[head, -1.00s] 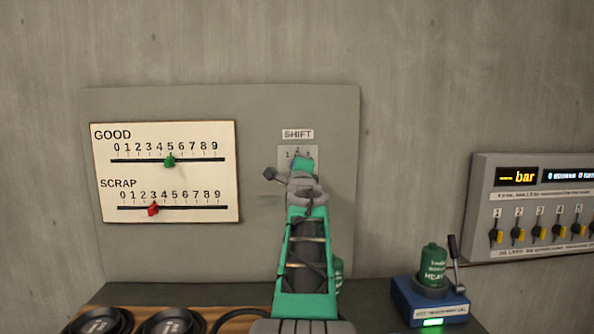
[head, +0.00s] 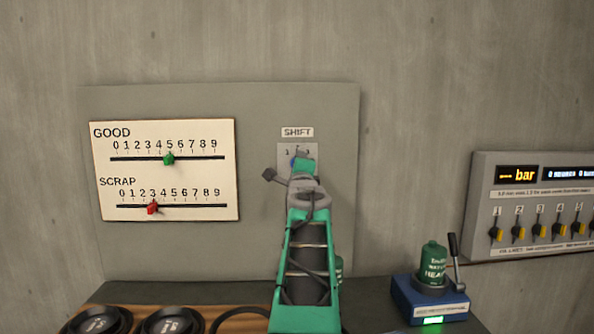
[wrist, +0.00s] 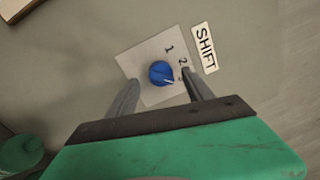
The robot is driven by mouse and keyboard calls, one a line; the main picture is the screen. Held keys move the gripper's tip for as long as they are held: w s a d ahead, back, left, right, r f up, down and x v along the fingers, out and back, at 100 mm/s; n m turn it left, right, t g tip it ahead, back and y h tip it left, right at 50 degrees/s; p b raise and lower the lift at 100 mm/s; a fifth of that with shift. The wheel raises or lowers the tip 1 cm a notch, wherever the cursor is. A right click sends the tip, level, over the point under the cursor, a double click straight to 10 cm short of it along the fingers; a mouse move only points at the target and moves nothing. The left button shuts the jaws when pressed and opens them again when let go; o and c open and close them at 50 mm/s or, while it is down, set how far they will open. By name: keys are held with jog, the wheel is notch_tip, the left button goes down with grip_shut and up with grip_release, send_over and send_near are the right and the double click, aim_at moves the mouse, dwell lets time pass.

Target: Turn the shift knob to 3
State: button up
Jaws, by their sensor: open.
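The blue round shift knob (wrist: 161,73) sits on a pale square plate (wrist: 145,57) marked 1, 2 and 3, beside the SHIFT label (wrist: 204,47). A white mark on the knob is toward its lower right in the wrist view, roughly on the side of the 3. The 3 is partly hidden by a finger. My gripper (wrist: 160,80) is open, with one finger on each side of the knob and a visible gap to it. In the head view my gripper (head: 302,165) is in front of the plate and hides most of the knob.
A white board (head: 165,172) with GOOD and SCRAP sliders is on the panel to the left. A blue box (head: 430,300) with a green cylinder and lever stands at lower right. A grey switch panel (head: 535,205) is at the right. Black round dials (head: 100,322) are at lower left.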

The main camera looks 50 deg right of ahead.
jog(key=v, duration=0.5)
jog(key=shift+b, duration=0.4)
jog(key=w+a+f+n+g+y+p, duration=0.1)
jog(key=w+a+f+n+y+p, duration=0.15)
jog(key=a+f+n, duration=0.45)
jog(key=w+a+f+n+y+p, duration=0.2)
jog(key=w+a+f+y, duration=0.15)
jog(key=a, duration=0.75)
jog(key=w+a+f+n+g+y+p, duration=0.15)
jog(key=a+f+n+y, duration=0.3)
jog(key=a, duration=0.45)
jog(key=s+a+f+n+g+y+p, duration=0.1)
jog(key=s+a+f+n+g+p, duration=0.1)
jog(key=s+a+f+n, duration=0.3)
jog(key=s+a+f+n+g+y+p, duration=0.1)
jog(key=s+a+f+n, duration=0.3)
jog(key=a, duration=0.6)
jog(key=s+a+f+n+g+y+p, duration=0.1)
jog(key=s+a+f+n+g+p, duration=0.2)
jog(key=s+a+f+n, duration=0.2)
jog(key=s+a+n, duration=0.3)
jog(key=shift+f+g+y, duration=0.3)
jog(key=shift+g+y, duration=0.05)
jog(key=shift+a, duration=0.1)
